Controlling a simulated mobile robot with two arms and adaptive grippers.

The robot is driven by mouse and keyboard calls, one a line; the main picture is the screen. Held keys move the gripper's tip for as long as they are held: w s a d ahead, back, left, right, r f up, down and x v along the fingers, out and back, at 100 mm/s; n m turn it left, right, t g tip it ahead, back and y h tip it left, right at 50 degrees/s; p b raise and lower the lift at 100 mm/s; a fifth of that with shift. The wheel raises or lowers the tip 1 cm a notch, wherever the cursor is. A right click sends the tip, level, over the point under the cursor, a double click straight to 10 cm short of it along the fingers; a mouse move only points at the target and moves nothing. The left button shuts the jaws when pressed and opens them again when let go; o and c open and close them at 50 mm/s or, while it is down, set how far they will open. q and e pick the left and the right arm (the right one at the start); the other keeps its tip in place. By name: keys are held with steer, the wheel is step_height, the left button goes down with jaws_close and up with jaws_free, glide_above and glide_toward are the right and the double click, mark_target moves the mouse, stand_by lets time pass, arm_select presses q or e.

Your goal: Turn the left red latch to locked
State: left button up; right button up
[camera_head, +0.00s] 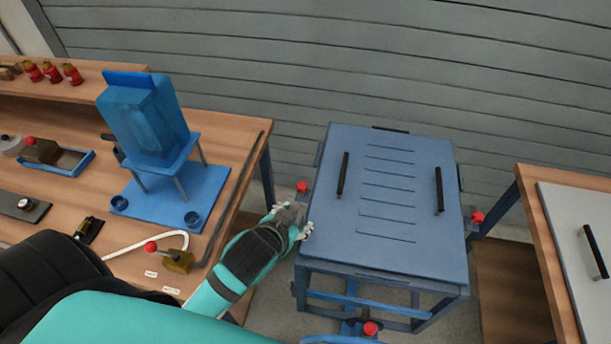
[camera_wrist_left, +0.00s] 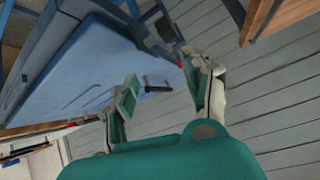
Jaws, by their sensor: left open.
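The left red latch (camera_head: 302,187) is a small red knob on the left side of a blue box with a slotted lid (camera_head: 390,185). My left gripper (camera_head: 300,220) is open and empty, just on the near side of that latch, beside the box's left edge. A gap between the gripper and the knob shows in the head view. In the left wrist view, a bit of red, probably the latch (camera_wrist_left: 181,63), shows close to one finger of the open gripper (camera_wrist_left: 162,80). Whether they touch cannot be told. My right gripper is out of view.
A second red knob (camera_head: 477,217) is on the box's right side, and another red knob (camera_head: 370,328) is low in front. The lid carries two black handles. A wooden bench (camera_head: 225,165) with a blue stand (camera_head: 172,190) lies left; another table (camera_head: 545,230) lies right.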

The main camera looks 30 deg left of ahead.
arm_select(q)
steer(key=w+d+r+m+t+h, duration=0.2)
steer(key=w+d+r+t, duration=0.15)
steer(key=r, duration=0.35)
steer(key=w+d+r+m+t+h, duration=0.1)
steer(key=w+d+r+t+h, duration=0.15)
steer(key=w+r, duration=0.35)
steer(key=w+d+r+m+t+h, duration=0.1)
steer(key=w+d+r+m+t, duration=0.2)
steer(key=r, duration=0.5)
steer(key=s+d+r+m+g+h, duration=0.3)
steer(key=d+r+m+g+h, duration=0.4)
steer(key=d+m+h, duration=0.6)
steer(key=m+g+y, duration=0.4)
steer(key=g+y, duration=0.8)
steer(key=y, duration=0.6)
glide_above(302, 185)
step_height(302, 185, down, 14)
step_height(302, 185, down, 17)
steer(key=p, duration=0.2)
steer(key=shift+p, duration=0.4)
